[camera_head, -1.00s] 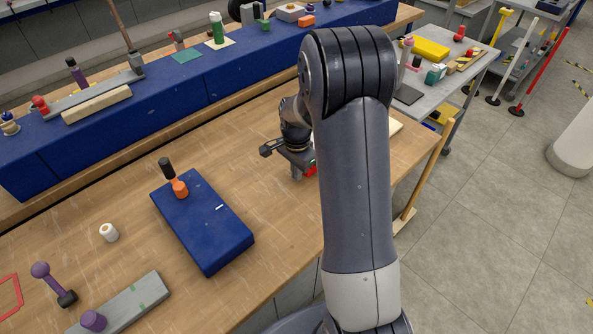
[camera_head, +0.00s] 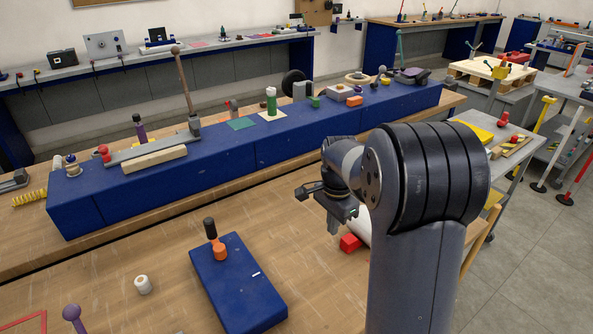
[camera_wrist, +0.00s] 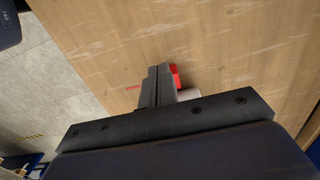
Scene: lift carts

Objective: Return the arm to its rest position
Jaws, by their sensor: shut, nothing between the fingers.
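My gripper (camera_head: 334,228) hangs at the end of my folded arm, above the right part of the wooden workbench (camera_head: 150,255). In the wrist view my gripper (camera_wrist: 158,72) has its two fingers together, with nothing between them. A red block (camera_head: 350,243) lies on the bench just to the right of the fingertips in the head view. It also shows in the wrist view (camera_wrist: 174,76), partly hidden behind the fingers. A white object (camera_wrist: 188,94) beside it is mostly covered by my gripper.
A blue block (camera_head: 240,290) with an orange and black tool (camera_head: 215,243) on it lies left of my arm. A white roll (camera_head: 143,284) stands further left. A long blue riser (camera_head: 230,152) with several tools runs behind. A grey cart (camera_head: 505,158) stands at the right.

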